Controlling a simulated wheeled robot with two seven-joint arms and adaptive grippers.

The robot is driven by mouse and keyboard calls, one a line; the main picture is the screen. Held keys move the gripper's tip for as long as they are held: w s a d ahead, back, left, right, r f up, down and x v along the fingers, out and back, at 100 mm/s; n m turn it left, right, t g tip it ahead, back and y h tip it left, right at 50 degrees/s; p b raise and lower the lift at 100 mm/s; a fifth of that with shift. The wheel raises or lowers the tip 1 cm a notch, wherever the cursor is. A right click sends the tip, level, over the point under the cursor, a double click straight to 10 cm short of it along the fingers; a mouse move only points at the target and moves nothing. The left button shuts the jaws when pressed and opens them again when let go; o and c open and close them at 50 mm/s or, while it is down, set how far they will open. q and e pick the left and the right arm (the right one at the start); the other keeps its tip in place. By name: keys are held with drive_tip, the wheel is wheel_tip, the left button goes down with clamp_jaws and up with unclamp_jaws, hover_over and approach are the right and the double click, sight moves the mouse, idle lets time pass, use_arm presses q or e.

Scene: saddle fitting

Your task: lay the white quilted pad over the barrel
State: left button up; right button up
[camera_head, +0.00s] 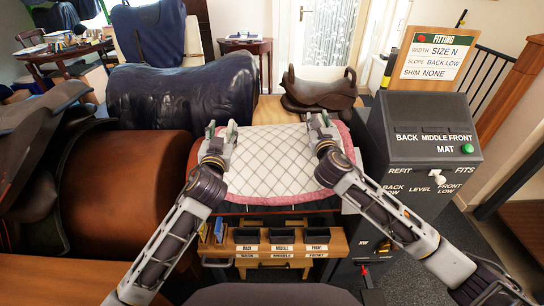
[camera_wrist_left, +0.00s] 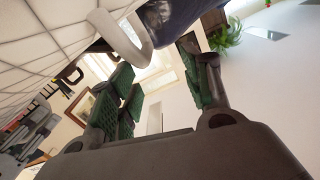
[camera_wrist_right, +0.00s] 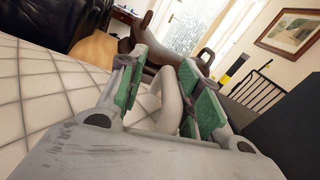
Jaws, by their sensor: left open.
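The white quilted pad (camera_head: 270,160), with a pinkish edge, lies on a stand in front of me in the head view. My left gripper (camera_head: 221,134) is open at the pad's left edge. In the left wrist view a white loop (camera_wrist_left: 122,38) of the pad is near its fingers, not gripped. My right gripper (camera_head: 320,124) is at the pad's right edge. In the right wrist view its fingers stand apart on either side of a white loop (camera_wrist_right: 170,98).
A grey console (camera_head: 425,150) with a green button stands close on the right. A brown saddle (camera_head: 320,90) rests behind the pad. A large brown leather cylinder (camera_head: 120,190) fills the left. A wooden rack (camera_head: 285,240) with labelled bins stands below the pad.

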idle(0.4)
drive_tip(key=o, duration=0.8)
drive_tip(key=shift+s, duration=0.15)
drive_tip(key=shift+s, duration=5.9)
drive_tip(key=shift+s+f, duration=0.1)
